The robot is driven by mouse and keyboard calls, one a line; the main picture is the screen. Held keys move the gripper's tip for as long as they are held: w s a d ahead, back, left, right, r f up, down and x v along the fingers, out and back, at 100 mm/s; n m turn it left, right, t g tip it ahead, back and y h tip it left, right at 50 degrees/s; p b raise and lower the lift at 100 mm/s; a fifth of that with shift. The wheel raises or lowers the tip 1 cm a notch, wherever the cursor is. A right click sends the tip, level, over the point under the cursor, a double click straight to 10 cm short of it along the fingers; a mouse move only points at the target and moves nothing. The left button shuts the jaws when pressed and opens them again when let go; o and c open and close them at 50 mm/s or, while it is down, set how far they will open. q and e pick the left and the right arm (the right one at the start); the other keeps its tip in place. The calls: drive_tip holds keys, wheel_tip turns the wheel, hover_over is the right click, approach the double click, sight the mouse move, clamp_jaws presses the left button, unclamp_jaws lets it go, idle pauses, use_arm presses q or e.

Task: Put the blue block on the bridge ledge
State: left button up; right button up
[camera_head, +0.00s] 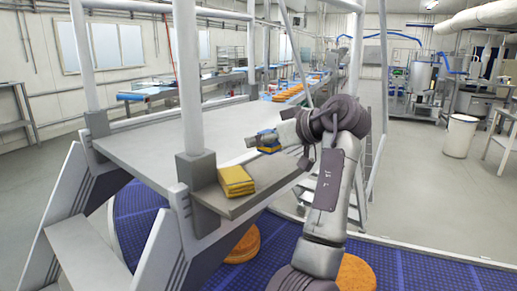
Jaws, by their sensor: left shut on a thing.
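My left gripper (262,140) is over the near right edge of the grey bridge platform. The bridge ledge (268,184) is a narrow grey shelf along the near side of the platform. A yellow stack (236,180) sits on its left part, left of and nearer than the gripper. I cannot tell whether the blue block touches the ledge. My right gripper is out of view.
White upright posts (188,90) and a stair rail frame the platform (165,140). Below the ledge runs a blue conveyor (400,266) with round orange-brown items (245,246). The ledge is bare between the yellow stack and my gripper.

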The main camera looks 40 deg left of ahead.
sight(260, 166)
use_arm(q)
drive_tip(key=shift+w+a+f+p, duration=0.4)
drive_tip(key=shift+w+a+f, duration=0.55)
drive_tip(key=shift+w, duration=0.1)
drive_tip(key=f+p, duration=0.1)
drive_tip(key=f, duration=0.2)
drive_tip(key=shift+s+d+p, duration=0.1)
drive_tip(key=shift+s+p, duration=0.1)
drive_tip(key=shift+p, duration=0.15)
drive_tip(key=shift+f, duration=0.25)
drive_tip(key=shift+w+f, duration=0.1)
drive_tip(key=shift+f, duration=0.05)
drive_tip(key=o, duration=1.1)
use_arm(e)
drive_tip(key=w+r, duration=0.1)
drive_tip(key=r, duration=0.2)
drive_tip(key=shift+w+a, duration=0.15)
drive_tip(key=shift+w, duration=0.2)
use_arm(q)
drive_tip(key=shift+o, duration=0.2)
drive_tip(key=b+v, duration=0.5)
drive_tip(key=v, duration=0.7)
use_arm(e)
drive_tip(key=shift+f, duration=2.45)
